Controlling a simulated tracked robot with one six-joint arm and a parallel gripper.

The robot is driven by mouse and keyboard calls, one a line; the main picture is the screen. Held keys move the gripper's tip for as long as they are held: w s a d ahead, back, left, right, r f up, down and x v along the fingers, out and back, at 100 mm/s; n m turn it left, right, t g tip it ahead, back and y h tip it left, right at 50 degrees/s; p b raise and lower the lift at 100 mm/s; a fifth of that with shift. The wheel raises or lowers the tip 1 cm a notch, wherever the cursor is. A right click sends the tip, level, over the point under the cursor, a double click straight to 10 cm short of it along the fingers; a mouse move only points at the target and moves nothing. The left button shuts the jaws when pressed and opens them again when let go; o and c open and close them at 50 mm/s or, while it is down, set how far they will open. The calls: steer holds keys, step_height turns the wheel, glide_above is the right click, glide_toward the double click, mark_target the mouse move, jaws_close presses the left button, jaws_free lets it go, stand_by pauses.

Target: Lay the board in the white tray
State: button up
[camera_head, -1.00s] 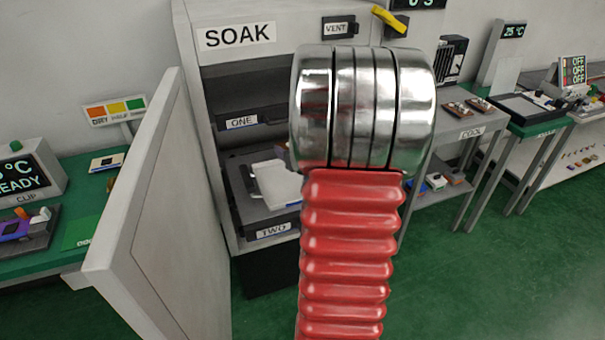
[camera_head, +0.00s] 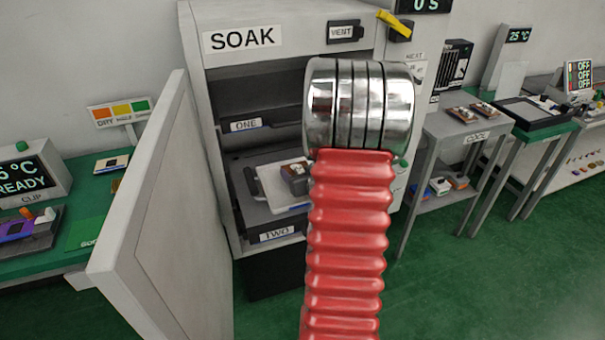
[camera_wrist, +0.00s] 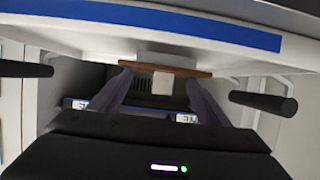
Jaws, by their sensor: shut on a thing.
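The white tray (camera_head: 271,184) sits on the pulled-out shelf marked TWO in the SOAK cabinet and shows left of my arm. My gripper (camera_wrist: 161,76) is shut on the board (camera_wrist: 190,71), a thin brown plate with pale blocks on it. In the wrist view the board lies across both fingertips, close to a broad white surface with a blue strip. The board (camera_head: 293,167) shows in the head view over the right part of the tray, partly hidden by my arm. I cannot tell whether it touches the tray.
The open cabinet door (camera_head: 150,190) stands on the left. Shelf ONE (camera_head: 245,125) is above the tray. A rack (camera_head: 478,135) with other brown boards stands to the right. Green benches flank the cabinet.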

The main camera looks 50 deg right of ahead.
steer(key=shift+f, duration=0.7)
steer(key=o, duration=1.1)
steer(key=shift+f, duration=0.1)
steer(key=shift+s+a+r, duration=0.15)
steer(key=shift+s+r, duration=0.1)
steer(key=v, duration=1.1)
steer(key=shift+s+a, duration=0.1)
steer(key=shift+s, duration=0.1)
